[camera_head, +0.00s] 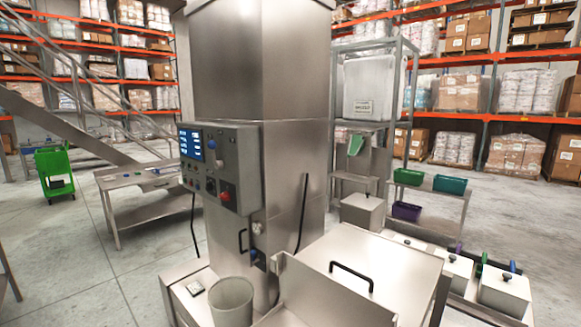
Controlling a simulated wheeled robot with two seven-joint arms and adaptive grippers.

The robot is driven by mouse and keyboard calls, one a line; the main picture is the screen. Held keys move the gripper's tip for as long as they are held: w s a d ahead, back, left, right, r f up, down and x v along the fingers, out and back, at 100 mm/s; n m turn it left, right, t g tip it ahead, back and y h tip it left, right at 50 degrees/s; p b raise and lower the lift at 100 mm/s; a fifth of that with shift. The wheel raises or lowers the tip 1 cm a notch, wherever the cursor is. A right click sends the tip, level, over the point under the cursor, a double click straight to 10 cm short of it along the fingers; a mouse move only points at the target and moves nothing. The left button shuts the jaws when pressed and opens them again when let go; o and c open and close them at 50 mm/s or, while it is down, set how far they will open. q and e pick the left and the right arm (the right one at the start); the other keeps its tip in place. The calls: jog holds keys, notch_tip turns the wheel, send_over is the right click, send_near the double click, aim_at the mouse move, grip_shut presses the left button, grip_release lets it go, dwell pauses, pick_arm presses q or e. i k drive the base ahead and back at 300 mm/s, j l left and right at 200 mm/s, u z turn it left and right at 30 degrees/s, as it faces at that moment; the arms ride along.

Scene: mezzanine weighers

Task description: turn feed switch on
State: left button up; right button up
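A grey control box (221,165) is mounted on the steel weigher column at the centre left. Its front has a lit blue display (190,143), several small buttons, a dark rotary knob (211,186) and a red button (225,196). Which of these is the feed switch cannot be told, nor its position, as labels are too small to read. Neither of my grippers is in view.
A grey bucket (231,302) stands below the column. A steel lid with a black handle (351,276) lies at front right. A steel table (150,186) and green cart (55,173) stand at left. Floor between is clear.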

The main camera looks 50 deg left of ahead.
aim_at(226, 196)
jog(key=u, duration=2.35)
